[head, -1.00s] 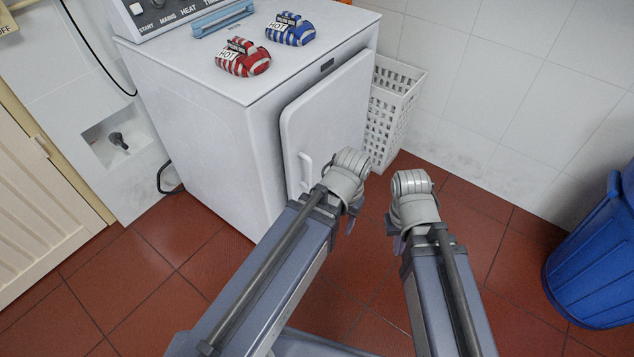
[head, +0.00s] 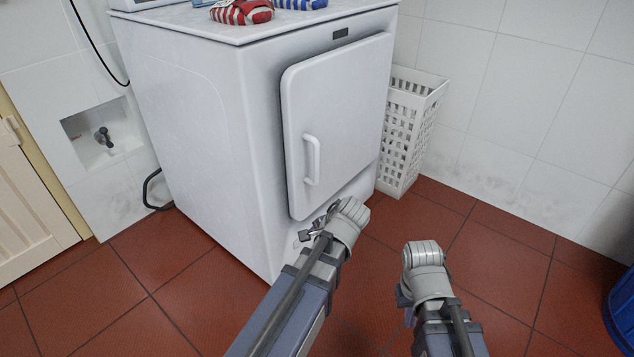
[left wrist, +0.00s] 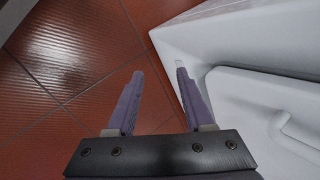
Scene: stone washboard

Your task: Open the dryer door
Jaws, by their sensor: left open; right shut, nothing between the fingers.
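The white dryer (head: 205,120) stands ahead, with its door (head: 345,105) shut on the front face. The door's white vertical handle (head: 311,160) is near the door's left edge and is fully visible. My left gripper (head: 314,222) is just below the door's lower left corner, below the handle and apart from it. In the left wrist view my left gripper (left wrist: 160,72) is open and empty, with the dryer door (left wrist: 250,100) and part of the handle (left wrist: 288,135) to its right. My right gripper (head: 402,296) is low, right of the dryer, mostly hidden by its wrist.
A white perforated basket (head: 408,130) stands right of the dryer against the tiled wall. Red and blue striped items (head: 240,12) lie on the dryer top. A blue bin (head: 620,310) is at the right edge. Red floor (head: 500,270) in front and to the right is clear.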

